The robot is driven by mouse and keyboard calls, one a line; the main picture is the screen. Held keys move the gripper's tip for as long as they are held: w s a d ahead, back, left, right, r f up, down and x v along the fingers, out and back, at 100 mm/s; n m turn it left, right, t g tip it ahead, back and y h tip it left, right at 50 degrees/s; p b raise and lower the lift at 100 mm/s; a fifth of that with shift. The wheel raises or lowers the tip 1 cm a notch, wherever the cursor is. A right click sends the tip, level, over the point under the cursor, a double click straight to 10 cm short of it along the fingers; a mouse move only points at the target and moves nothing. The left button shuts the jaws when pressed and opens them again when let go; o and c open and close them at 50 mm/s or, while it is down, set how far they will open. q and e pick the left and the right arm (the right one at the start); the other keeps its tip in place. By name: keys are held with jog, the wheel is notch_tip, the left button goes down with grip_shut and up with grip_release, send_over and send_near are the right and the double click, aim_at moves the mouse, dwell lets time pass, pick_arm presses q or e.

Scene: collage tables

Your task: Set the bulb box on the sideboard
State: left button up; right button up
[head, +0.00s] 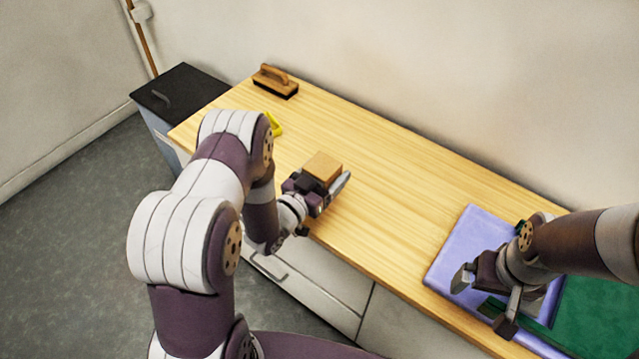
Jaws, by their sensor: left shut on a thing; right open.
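A small brown cardboard-coloured box (322,167), which looks like the bulb box, is in my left gripper (328,187). The gripper is shut on it near the front edge of the wooden sideboard top (390,210). I cannot tell whether the box touches the top or is held just above it. My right gripper (486,291) is open and empty, over the blue folded item at the right of the sideboard.
A brush with a wooden handle (275,82) stands at the back left of the top. A yellow object (274,124) is partly hidden by my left arm. A blue flat item (470,232) and a green one (600,315) lie at right. The middle is clear. A dark-lidded bin (180,92) stands left.

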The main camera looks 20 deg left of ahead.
pick_arm(q)
jog(key=shift+s+a+f, duration=0.15)
jog(key=shift+a+f, duration=0.2)
jog(key=shift+a, duration=0.15)
jog(key=shift+s+a+f+b, duration=0.1)
jog(key=shift+f+b, duration=0.5)
jog(key=shift+f, duration=1.45)
jog(key=shift+f, duration=0.1)
jog(key=o, duration=1.1)
jog(key=shift+r, duration=0.25)
jog(key=v, duration=1.2)
jog(key=shift+f+p, duration=0.1)
jog(key=shift+p, duration=0.25)
